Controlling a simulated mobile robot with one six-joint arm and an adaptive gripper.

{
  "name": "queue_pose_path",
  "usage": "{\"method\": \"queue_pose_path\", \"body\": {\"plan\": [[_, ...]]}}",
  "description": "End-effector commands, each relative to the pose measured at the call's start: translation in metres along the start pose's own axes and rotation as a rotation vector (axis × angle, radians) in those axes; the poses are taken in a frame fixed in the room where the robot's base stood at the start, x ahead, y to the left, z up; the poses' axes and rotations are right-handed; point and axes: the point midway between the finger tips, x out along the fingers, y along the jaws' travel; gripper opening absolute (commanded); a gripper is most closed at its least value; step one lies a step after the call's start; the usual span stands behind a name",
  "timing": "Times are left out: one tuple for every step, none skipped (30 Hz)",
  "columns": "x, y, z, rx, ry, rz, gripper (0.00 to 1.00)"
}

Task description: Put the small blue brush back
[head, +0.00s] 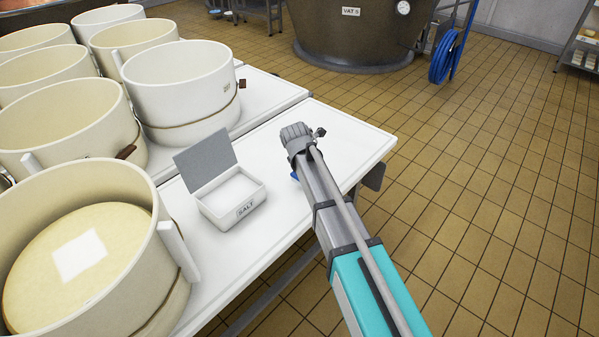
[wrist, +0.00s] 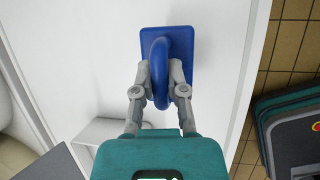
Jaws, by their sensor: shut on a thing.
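The small blue brush (wrist: 183,45) has a flat rectangular block and a looped handle. My gripper (wrist: 162,76) is shut on the handle, one finger on each side, over the white table. In the head view only a sliver of the brush (head: 294,177) shows beside my arm, and the fingers are hidden. I cannot tell whether the brush touches the table. Its underside is hidden.
An open white salt box (head: 231,211) with a raised grey lid stands left of my arm on the white table (head: 345,143). Large cream cheese moulds (head: 180,88) crowd the left. A dark-topped object (wrist: 295,135) lies beyond the table's right edge. Tiled floor is open to the right.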

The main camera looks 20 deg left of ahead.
Motion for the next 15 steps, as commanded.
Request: {"method": "queue_pose_path", "body": {"plan": [[0.008, -0.001, -0.003, 0.0, 0.0, 0.0, 0.0], [0.01, -0.002, -0.004, 0.0, 0.0, 0.0, 0.0], [0.013, -0.003, -0.006, 0.0, 0.0, 0.0, 0.0], [0.016, -0.003, -0.007, 0.0, 0.0, 0.0, 0.0], [0.018, -0.004, -0.008, 0.0, 0.0, 0.0, 0.0], [0.021, -0.004, -0.009, 0.0, 0.0, 0.0, 0.0], [0.022, -0.005, -0.009, 0.0, 0.0, 0.0, 0.0], [0.024, -0.005, -0.01, 0.0, 0.0, 0.0, 0.0], [0.026, -0.005, -0.011, 0.0, 0.0, 0.0, 0.0], [0.027, -0.006, -0.011, 0.0, 0.0, 0.0, 0.0], [0.027, -0.006, -0.012, 0.0, 0.0, 0.0, 0.0], [0.028, -0.006, -0.012, 0.0, 0.0, 0.0, 0.0], [0.028, -0.006, -0.012, 0.0, 0.0, 0.0, 0.0], [0.028, -0.006, -0.012, 0.0, 0.0, 0.0, 0.0], [0.028, -0.006, -0.012, 0.0, 0.0, 0.0, 0.0]]}}
